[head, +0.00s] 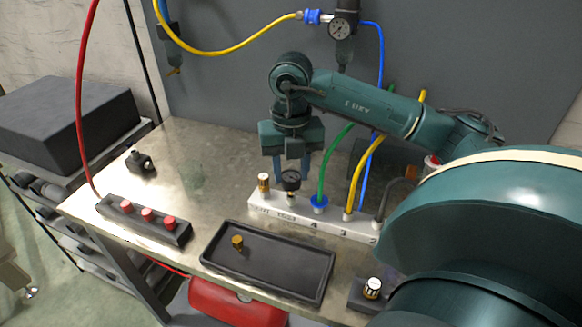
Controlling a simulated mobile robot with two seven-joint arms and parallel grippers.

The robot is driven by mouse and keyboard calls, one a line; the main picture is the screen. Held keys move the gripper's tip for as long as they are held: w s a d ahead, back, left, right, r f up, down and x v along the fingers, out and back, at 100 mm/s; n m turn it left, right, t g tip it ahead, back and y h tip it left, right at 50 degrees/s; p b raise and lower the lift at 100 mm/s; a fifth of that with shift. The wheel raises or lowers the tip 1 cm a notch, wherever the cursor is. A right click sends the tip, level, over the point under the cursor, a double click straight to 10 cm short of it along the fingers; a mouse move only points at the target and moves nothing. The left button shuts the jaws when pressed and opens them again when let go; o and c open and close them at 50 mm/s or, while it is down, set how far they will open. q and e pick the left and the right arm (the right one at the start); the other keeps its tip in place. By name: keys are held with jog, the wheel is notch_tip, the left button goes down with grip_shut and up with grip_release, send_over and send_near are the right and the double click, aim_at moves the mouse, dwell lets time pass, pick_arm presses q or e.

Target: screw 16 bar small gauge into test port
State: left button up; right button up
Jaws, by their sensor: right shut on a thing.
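A small black gauge (291,180) with a brass stem stands upright at the white manifold (330,224), above the lettering that seems to read TEST. My right gripper (290,172) points down with its fingers around the gauge and is shut on it. The stem meets or nearly meets the test port; I cannot tell how far it is in. The gauge's face and its range marking cannot be read. My left gripper is not in view.
A black tray (318,285) holds a brass piece (238,242). A block with red caps (145,228) sits left.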

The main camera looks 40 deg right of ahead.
aim_at(291, 176)
pick_arm(q)
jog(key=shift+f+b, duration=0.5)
jog(key=shift+b, duration=0.1)
pick_arm(e)
jog(key=shift+f, duration=0.8)
jog(key=o, duration=1)
notch_tip(291, 176, up, 2)
jog(key=shift+r, duration=0.15)
pick_arm(q)
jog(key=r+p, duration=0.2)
jog(key=p, duration=0.1)
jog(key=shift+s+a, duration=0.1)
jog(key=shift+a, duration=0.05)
pick_arm(e)
notch_tip(291, 176, up, 11)
jog(key=shift+f, duration=0.1)
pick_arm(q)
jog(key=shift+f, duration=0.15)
pick_arm(e)
jog(key=shift+c, duration=0.2)
